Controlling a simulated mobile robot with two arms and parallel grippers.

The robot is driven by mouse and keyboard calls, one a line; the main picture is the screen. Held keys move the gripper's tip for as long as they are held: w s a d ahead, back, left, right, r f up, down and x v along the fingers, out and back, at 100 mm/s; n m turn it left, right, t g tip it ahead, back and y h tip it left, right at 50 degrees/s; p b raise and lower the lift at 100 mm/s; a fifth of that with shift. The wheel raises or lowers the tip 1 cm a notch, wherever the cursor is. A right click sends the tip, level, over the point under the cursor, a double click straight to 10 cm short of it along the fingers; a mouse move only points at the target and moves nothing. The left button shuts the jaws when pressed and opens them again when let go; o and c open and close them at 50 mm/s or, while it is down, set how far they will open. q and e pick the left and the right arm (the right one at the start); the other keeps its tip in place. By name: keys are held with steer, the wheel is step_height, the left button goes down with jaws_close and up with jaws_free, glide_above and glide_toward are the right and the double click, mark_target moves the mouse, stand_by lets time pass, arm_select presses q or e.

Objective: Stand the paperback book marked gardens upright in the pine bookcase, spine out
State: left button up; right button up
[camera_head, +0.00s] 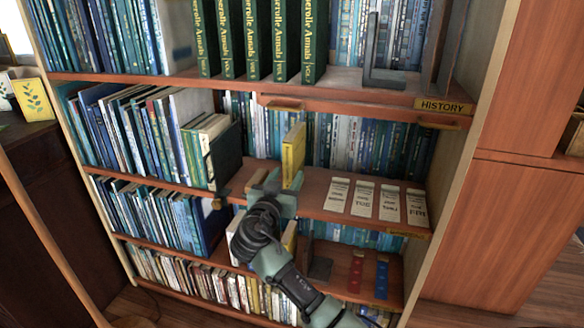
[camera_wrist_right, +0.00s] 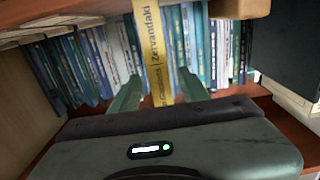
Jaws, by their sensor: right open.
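A thin yellow book (camera_head: 292,155) stands upright on the middle shelf of the wooden bookcase (camera_head: 455,150), its spine facing out. I cannot read a gardens mark on it. In the right wrist view its yellow spine (camera_wrist_right: 156,50) carries dark lettering and runs down between the fingers. My right gripper (camera_head: 274,186) is at the shelf's front edge, at the foot of this book. In the wrist view the right gripper (camera_wrist_right: 158,92) is open, one green finger on each side of the spine; whether they touch it is unclear. My left gripper is not in view.
White cards (camera_head: 363,199) lie on the shelf to the right. Blue books (camera_head: 370,145) fill the row behind, and a dark upright (camera_head: 226,155) stands left. The shelf above (camera_head: 340,85) overhangs. A yellow leaf-patterned item (camera_head: 34,97) is at far left.

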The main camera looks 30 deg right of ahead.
steer(key=v, duration=0.4)
steer(key=shift+s+a+f, duration=0.2)
steer(key=shift+s, duration=0.05)
steer(key=s+a+f+n+g+y, duration=0.25)
steer(key=s+f, duration=0.25)
steer(key=f, duration=0.5)
steer(key=s+a+f+n+g+y, duration=0.1)
steer(key=s+f+n+y, duration=0.25)
steer(key=s+f, duration=0.4)
steer(key=s+a+f+n+g+y, duration=0.2)
steer(key=s+a+f+n+y, duration=0.1)
steer(key=s, duration=0.7)
steer(key=s+a+f+n+g+y, duration=0.2)
steer(key=s+a+f+y, duration=0.3)
steer(key=s+f, duration=0.5)
steer(key=shift+s+a+f+n+g, duration=0.4)
steer(key=shift+s+a+g, duration=0.1)
steer(key=shift+a, duration=0.55)
